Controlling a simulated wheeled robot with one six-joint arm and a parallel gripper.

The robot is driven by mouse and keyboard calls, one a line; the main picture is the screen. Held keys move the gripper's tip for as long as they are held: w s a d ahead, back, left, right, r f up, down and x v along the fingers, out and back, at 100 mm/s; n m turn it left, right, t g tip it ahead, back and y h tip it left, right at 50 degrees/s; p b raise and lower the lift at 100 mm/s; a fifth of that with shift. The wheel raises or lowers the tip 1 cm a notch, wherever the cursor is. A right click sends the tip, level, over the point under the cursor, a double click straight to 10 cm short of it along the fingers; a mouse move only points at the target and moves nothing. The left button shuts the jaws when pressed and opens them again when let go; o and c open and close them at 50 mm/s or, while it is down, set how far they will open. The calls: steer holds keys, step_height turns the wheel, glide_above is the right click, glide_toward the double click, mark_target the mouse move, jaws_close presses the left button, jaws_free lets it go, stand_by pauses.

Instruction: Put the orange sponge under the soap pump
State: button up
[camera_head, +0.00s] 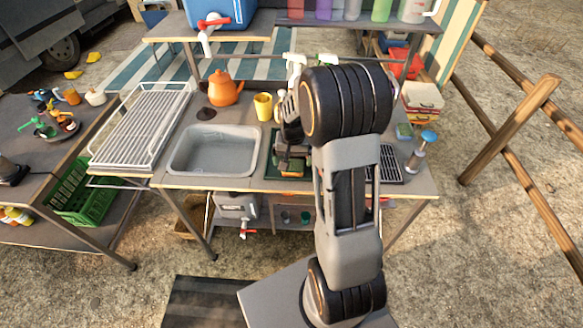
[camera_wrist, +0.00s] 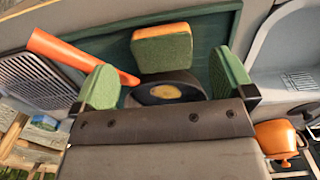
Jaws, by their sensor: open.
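The orange sponge (camera_wrist: 160,50), with a green face, lies on the dark green mat or tray (camera_wrist: 120,45) in the wrist view. In the head view a small orange patch of it (camera_head: 291,173) shows just below my gripper (camera_head: 290,150). In the wrist view my gripper (camera_wrist: 165,82) is open. Its two green-padded fingers stand apart, with the sponge ahead of the gap and nothing seen held. A blue-topped metal dispenser (camera_head: 422,150), which looks like the soap pump, stands at the counter's right end. My arm hides part of the counter.
A sink (camera_head: 215,152) lies left of the mat, a black grate (camera_head: 385,166) right of it. An orange tube-like handle (camera_wrist: 75,52) and a dark round piece lie near the sponge. A yellow cup (camera_head: 263,106) and orange kettle (camera_head: 224,90) stand behind. A green block (camera_head: 403,131) sits near the dispenser.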

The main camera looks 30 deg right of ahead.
mark_target(292, 170)
steer(key=shift+f+p, duration=0.6)
steer(key=shift+f, duration=2.2)
steer(key=c, duration=0.9)
steer(key=shift+o, duration=0.2)
steer(key=shift+r, duration=0.1)
